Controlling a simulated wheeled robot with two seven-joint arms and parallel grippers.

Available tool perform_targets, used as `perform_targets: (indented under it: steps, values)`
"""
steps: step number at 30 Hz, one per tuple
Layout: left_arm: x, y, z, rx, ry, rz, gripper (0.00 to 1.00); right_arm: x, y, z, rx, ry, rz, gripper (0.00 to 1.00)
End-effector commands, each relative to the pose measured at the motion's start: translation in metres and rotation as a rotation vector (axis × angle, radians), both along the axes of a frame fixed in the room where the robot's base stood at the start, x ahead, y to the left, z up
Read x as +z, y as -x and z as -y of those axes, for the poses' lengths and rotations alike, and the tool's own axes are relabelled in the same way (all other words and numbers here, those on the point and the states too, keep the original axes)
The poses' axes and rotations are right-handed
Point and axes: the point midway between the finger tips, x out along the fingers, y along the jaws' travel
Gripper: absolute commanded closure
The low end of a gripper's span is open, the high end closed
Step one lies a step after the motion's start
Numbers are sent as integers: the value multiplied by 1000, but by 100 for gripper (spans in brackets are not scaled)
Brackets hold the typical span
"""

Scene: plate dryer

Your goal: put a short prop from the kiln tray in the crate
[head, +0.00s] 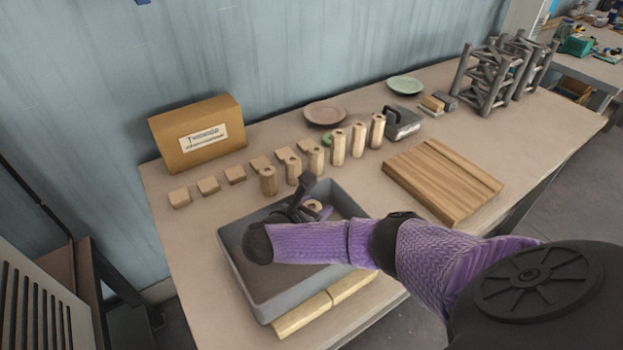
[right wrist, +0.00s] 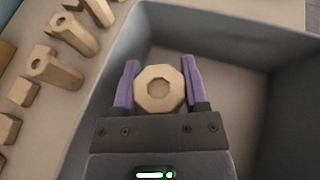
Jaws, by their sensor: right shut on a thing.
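My right gripper (head: 306,202) is over the grey open-topped crate (head: 338,191), and it also shows in the right wrist view (right wrist: 158,84). It is shut on a pale tan, octagonal prop (right wrist: 142,103) with a round hole in its top, seen end-on between the purple fingers. The held prop shows small in the head view (head: 313,205). I cannot tell whether it touches the crate floor. Other tan props of differing heights stand in rows behind the crate, such as a short one (head: 268,181) and a tall one (head: 377,132). My left gripper is not in view.
Low tan blocks (head: 180,198) line the table's left side. A cardboard box (head: 199,137), a pinkish plate (head: 325,113) and a green plate (head: 405,86) stand behind. A wooden board (head: 441,179) lies right of the crate. Grey lattice frames (head: 490,78) stand at far right.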

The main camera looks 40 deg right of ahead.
Motion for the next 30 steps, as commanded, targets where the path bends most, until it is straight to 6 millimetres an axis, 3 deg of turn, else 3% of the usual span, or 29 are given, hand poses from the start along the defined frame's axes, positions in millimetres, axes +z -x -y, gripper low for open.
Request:
perform_targets:
  steps: [4, 14, 15, 16, 30]
  values:
    - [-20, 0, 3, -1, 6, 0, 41, -32, 0, 0, 2, 1, -4, 100]
    - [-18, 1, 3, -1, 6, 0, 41, -33, 0, -1, 2, 0, 0, 100]
    - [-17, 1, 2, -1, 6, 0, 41, -33, 0, 0, 2, 0, 0, 35]
    - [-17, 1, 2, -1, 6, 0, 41, -32, 0, 0, 2, 0, 0, 29]
    - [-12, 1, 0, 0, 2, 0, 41, -26, 0, 2, 2, 0, 0, 29]
